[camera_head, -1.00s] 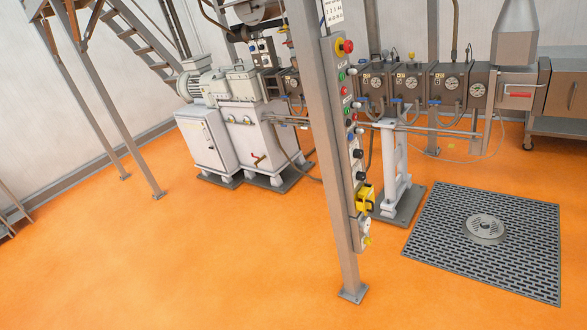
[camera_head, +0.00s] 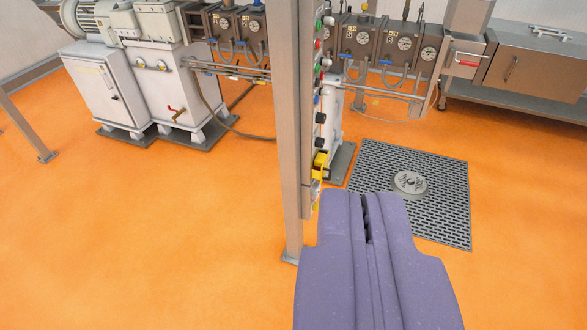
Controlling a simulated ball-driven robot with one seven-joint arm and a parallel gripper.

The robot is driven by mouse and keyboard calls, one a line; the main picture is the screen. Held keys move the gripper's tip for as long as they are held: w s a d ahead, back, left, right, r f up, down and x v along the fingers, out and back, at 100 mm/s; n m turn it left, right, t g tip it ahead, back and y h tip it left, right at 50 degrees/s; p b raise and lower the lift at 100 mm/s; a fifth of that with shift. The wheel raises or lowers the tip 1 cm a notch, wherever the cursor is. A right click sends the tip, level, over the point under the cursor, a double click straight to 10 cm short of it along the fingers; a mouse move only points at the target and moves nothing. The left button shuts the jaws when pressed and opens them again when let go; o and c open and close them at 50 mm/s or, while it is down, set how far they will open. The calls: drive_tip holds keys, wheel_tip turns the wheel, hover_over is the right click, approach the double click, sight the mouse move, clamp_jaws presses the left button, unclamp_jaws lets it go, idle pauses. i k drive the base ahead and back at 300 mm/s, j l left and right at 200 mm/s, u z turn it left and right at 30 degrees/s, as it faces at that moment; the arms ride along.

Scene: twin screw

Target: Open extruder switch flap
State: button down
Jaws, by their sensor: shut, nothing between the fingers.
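A narrow switch panel (camera_head: 307,130) is fixed along a grey upright post (camera_head: 289,150) in the middle of the view, seen nearly edge-on. A yellow switch part (camera_head: 320,160) sits low on it, above a small light-coloured fitting (camera_head: 315,190). The yellow part may be the extruder switch flap. I cannot tell whether it is open or closed. My purple gripper (camera_head: 364,197) comes up from the bottom, right of the post's lower end. Its fingers are shut with nothing between them. It appears apart from the yellow part and lower in the picture.
Several coloured buttons (camera_head: 319,118) run up the panel. The extruder machine (camera_head: 155,80) stands at back left, with gauge boxes (camera_head: 362,42) behind the post. A perforated floor plate (camera_head: 440,205) lies at right. A steel cabinet (camera_head: 530,70) stands far right. The orange floor at left is clear.

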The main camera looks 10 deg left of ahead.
sight(322, 160)
drive_tip(key=i+l+z, duration=0.2)
drive_tip(key=i, duration=1.2)
drive_tip(key=i+l+z, duration=0.15)
drive_tip(key=i, duration=1.25)
